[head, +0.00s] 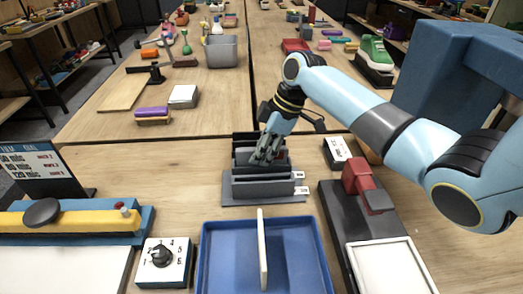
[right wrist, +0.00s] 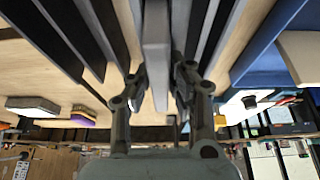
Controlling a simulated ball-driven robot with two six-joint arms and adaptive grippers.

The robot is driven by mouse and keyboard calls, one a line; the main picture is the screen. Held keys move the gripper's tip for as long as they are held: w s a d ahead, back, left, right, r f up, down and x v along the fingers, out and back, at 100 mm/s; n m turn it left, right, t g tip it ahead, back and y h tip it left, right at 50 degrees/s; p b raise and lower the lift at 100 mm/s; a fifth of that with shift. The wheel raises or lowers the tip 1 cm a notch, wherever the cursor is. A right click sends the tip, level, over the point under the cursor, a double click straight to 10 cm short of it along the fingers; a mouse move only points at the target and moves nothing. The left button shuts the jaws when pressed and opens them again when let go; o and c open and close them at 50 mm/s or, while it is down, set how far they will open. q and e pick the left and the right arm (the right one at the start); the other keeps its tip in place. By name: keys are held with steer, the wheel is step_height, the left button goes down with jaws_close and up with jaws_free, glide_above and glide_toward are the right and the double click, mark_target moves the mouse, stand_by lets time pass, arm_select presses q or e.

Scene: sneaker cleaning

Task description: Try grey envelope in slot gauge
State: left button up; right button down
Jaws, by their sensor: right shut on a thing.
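The slot gauge (head: 262,188), a dark grey stand with several upright walls, sits on the near table in the middle of the head view. My right gripper (head: 266,155) is over it, pointing down among the walls. In the right wrist view, my right gripper (right wrist: 157,88) is shut on a thin grey slab (right wrist: 157,40), which looks like the grey envelope. Dark gauge walls (right wrist: 70,35) run on both sides of it. The envelope's lower edge is hidden, so I cannot tell how deep it sits in a slot. My left gripper is not in view.
A blue tray (head: 212,262) with an upright white divider (head: 262,250) lies in front of the gauge. A red-topped device (head: 362,178) stands right. A dial box (head: 165,260) and a yellow-and-blue trimmer (head: 80,221) are left. Bare wood lies left of the gauge.

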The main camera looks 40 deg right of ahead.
steer(key=c, duration=1.2)
jaws_free()
steer(key=shift+o, duration=0.2)
steer(key=v, duration=1.2)
steer(key=shift+f, duration=0.1)
